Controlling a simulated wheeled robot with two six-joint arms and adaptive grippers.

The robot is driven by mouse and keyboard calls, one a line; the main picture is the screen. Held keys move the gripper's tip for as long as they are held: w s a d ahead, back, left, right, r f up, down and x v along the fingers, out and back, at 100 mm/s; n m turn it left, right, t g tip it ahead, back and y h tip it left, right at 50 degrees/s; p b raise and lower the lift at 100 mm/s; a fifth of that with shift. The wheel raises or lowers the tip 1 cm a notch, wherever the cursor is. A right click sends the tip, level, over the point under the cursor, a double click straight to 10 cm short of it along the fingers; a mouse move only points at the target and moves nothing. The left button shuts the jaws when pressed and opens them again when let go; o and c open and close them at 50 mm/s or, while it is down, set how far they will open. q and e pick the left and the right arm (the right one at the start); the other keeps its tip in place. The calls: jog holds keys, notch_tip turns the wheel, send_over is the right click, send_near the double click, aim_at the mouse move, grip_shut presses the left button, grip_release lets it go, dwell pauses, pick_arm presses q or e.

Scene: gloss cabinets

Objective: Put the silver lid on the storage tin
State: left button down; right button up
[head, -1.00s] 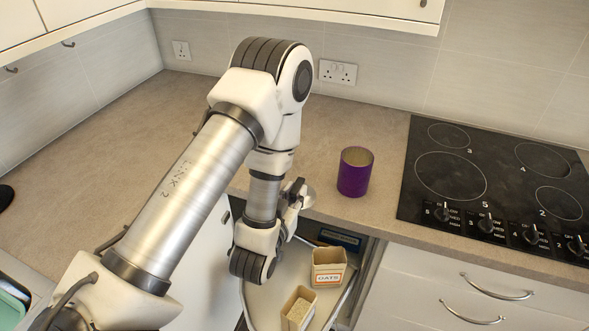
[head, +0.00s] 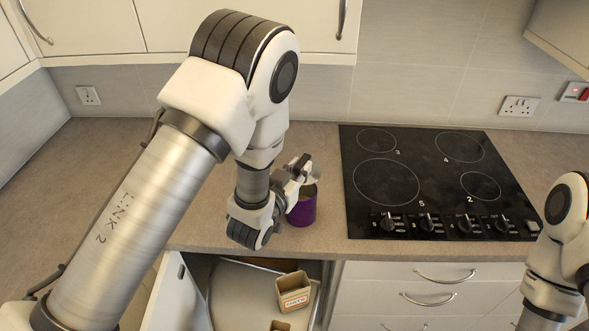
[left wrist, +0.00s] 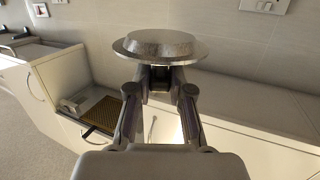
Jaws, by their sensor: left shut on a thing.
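The storage tin (head: 303,210) is a purple cylinder standing on the counter, left of the hob; its upper left is partly hidden by my gripper. My left gripper (head: 296,176) is just above and to the left of the tin's mouth. It is shut on the silver lid, which shows clearly in the left wrist view (left wrist: 160,45) as a round metal disc with a raised middle, pinched between the fingertips (left wrist: 160,76). In the head view the lid is small and mostly hidden, so I cannot tell whether it touches the tin.
A black hob (head: 435,185) lies right of the tin. Below the counter edge, an open corner cupboard holds a pull-out shelf (head: 235,295) with an oats box (head: 293,293). Its white door (head: 172,295) stands open. My right arm shows at the right edge, its gripper out of frame.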

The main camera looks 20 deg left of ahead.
pick_arm(q)
jog(key=shift+a+f, duration=0.2)
jog(key=shift+a, duration=0.05)
jog(key=f+b, duration=0.2)
jog(key=f, duration=0.1)
jog(key=shift+w+b, duration=0.3)
jog(key=shift+b, duration=0.05)
jog(key=shift+s+d+f+b, duration=0.1)
jog(key=shift+d+f+b, duration=0.05)
jog(key=shift+f+b, duration=0.5)
jog(key=shift+f, duration=0.1)
jog(key=shift+f+b, duration=0.65)
jog(key=c, duration=1)
grip_release()
